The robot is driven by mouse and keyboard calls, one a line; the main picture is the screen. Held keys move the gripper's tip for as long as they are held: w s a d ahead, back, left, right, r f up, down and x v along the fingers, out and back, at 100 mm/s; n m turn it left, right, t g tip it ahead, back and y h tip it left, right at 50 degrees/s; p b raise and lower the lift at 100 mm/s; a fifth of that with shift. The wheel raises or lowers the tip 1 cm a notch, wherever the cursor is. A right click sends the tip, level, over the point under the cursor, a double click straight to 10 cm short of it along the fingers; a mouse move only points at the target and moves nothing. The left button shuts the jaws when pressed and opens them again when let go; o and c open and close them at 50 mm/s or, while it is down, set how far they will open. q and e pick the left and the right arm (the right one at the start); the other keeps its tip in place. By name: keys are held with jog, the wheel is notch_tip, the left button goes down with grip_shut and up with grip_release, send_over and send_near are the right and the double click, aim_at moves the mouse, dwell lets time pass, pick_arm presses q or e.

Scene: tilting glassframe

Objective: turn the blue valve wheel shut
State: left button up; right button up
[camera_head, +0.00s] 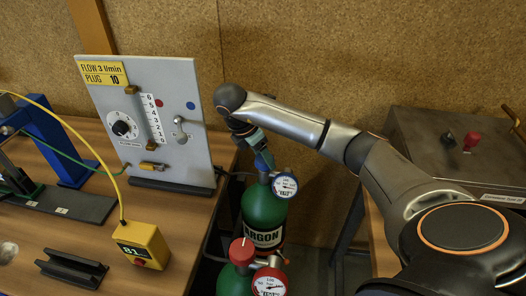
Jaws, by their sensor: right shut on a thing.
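The blue valve wheel (264,161) sits on top of the rear green cylinder (263,212), which is marked ARGON. My right gripper (258,148) reaches down onto the wheel from above and is shut on it. The gripper hides part of the wheel, and its fingers are small and dark here. A white round gauge (285,186) stands just right of the valve. How far the wheel is turned cannot be told. My left gripper is not in view.
A front green cylinder (236,281) has a red valve wheel (242,251) and a red-rimmed gauge (270,283). A grey flow panel (190,150) stands on the wooden table left of my arm. A yellow box marked B1 (150,240) is on that table. A metal box (440,160) is at right.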

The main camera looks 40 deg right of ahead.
dwell(0.5)
jog(key=o, duration=1.4)
jog(key=shift+v, duration=0.8)
jog(key=v, duration=1.1)
jog(key=shift+w, duration=0.1)
jog(key=shift+f, duration=0.1)
